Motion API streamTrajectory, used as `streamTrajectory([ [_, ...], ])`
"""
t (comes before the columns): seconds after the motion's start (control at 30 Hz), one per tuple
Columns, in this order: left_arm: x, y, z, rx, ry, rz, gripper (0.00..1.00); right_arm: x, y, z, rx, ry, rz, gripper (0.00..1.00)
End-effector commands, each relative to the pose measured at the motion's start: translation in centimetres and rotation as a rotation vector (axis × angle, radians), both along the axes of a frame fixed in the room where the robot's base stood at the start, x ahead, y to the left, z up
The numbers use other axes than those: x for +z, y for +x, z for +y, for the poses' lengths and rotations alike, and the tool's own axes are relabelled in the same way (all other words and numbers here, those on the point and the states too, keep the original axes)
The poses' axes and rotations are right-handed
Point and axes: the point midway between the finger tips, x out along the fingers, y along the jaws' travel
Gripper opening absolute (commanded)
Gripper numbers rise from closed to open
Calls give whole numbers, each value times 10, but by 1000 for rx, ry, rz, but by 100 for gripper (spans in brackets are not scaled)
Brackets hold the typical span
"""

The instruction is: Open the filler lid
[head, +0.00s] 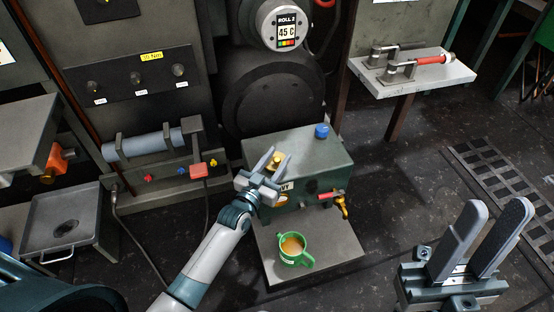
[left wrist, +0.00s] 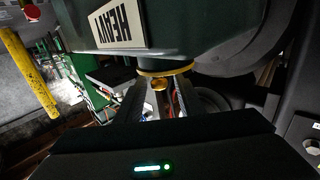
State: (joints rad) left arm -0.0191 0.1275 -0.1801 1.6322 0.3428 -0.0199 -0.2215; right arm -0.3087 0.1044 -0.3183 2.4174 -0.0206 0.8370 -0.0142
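A dark green tank (head: 318,160) stands in the middle of the head view. A brass lid or cap with a small knob (head: 278,157) shows at its top front left edge; it also shows as a yellow rim with a brass knob in the left wrist view (left wrist: 160,83). My left gripper (head: 270,158) is at this brass part, fingers apart on either side of the knob; gaps seem to show between fingers and knob. The gripper partly hides the lid and a label reading HEAVY (left wrist: 120,25). My right gripper (head: 496,207) is open and empty at the lower right, away from the tank.
A blue cap (head: 321,131) sits on the tank's back top. A red-handled tap (head: 328,195) with brass spout (head: 342,207) juts from its front. A green cup (head: 292,250) of brown liquid stands on a plate (head: 335,255). A shelf (head: 440,80) is at upper right.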

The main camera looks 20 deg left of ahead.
Motion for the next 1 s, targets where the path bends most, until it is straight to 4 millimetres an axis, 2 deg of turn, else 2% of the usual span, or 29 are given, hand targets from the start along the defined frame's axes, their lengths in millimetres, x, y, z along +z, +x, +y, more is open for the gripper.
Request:
streamTrajectory([
  [0.13,0,0,0,0,0,0,35,0,0,0,3,-3,0,31],
  [0.17,0,0,0,0,0,0,30,0,0,1,4,-3,0,31],
  [0.2,0,0,0,0,0,0,20,0,0,1,5,-4,2,31],
  [0.3,0,0,0,0,0,0,0,-1,0,1,7,-5,6,31],
  [0.67,1,0,0,0,-3,5,0,-3,0,3,9,-7,28,31],
  [0.9,3,0,1,0,-16,23,0,-3,8,10,19,-21,91,31],
  [0.97,4,0,1,0,-19,31,0,-7,12,13,24,-31,133,31],
  [1.0,5,1,1,0,-24,36,0,-16,15,17,30,-45,182,31],
])
